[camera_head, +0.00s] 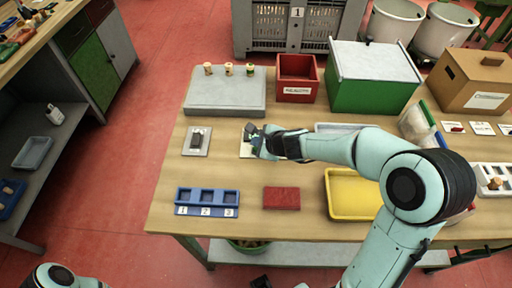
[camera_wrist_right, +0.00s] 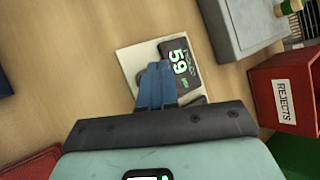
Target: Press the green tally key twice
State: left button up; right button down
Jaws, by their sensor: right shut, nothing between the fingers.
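The tally counter (camera_wrist_right: 181,60) shows in the right wrist view as a dark unit on a pale plate (camera_wrist_right: 131,62). Its display reads 59 in large pale digits, with small green marks beside them. My right gripper (camera_wrist_right: 160,68) is shut and empty, its blue fingertips over the plate right beside the display. I cannot tell whether they touch anything. No green key can be made out; the fingers may hide it. In the head view my right gripper (camera_head: 252,132) is over the pale plate (camera_head: 245,150) and covers most of the counter.
A grey plate with a dark block (camera_head: 197,139) lies left of the counter. A blue numbered tray (camera_head: 207,198), red pad (camera_head: 281,198) and yellow tray (camera_head: 352,195) lie in front.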

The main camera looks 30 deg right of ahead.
dwell(0.8)
pick_arm(q)
jog(key=shift+s+f+b, duration=0.2)
jog(key=shift+f+b, duration=0.25)
pick_arm(e)
jog(key=shift+f, duration=0.45)
pick_arm(q)
jog(key=shift+s+f+b, duration=0.15)
jog(key=shift+f+b, duration=0.25)
jog(key=shift+f, duration=0.05)
pick_arm(e)
jog(key=shift+f, duration=0.45)
pick_arm(q)
jog(key=shift+r, duration=0.1)
pick_arm(e)
jog(key=shift+r, duration=0.1)
pick_arm(q)
jog(key=shift+w+r+p, duration=0.35)
jog(key=shift+r+p, duration=0.4)
jog(key=shift+p, duration=0.05)
pick_arm(e)
jog(key=shift+r, duration=0.75)
